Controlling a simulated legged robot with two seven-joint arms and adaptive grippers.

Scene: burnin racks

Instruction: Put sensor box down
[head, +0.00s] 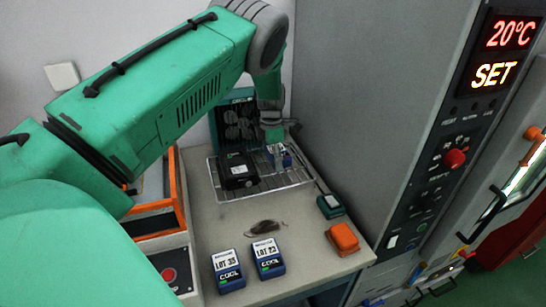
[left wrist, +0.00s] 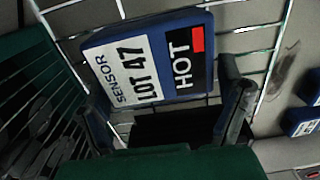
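The sensor box (left wrist: 150,65) is blue, with a white label reading SENSOR LOT 47 and a black HOT field with a red mark. In the head view it (head: 287,160) is at the right part of the wire rack (head: 228,196), partly hidden by my left gripper (head: 275,155). In the left wrist view my left gripper's fingers (left wrist: 165,95) stand apart at either side of the box's near end, with narrow gaps visible. The box appears to lie on the wires, though its underside is hidden. My right gripper is not in view.
A black box (head: 238,171) sits on the rack's left part. In front are two blue COOL boxes (head: 228,270) (head: 268,257), a dark patch (head: 266,227), an orange block (head: 342,239) and a green block (head: 330,206). A tall grey cabinet (head: 370,110) bounds the right.

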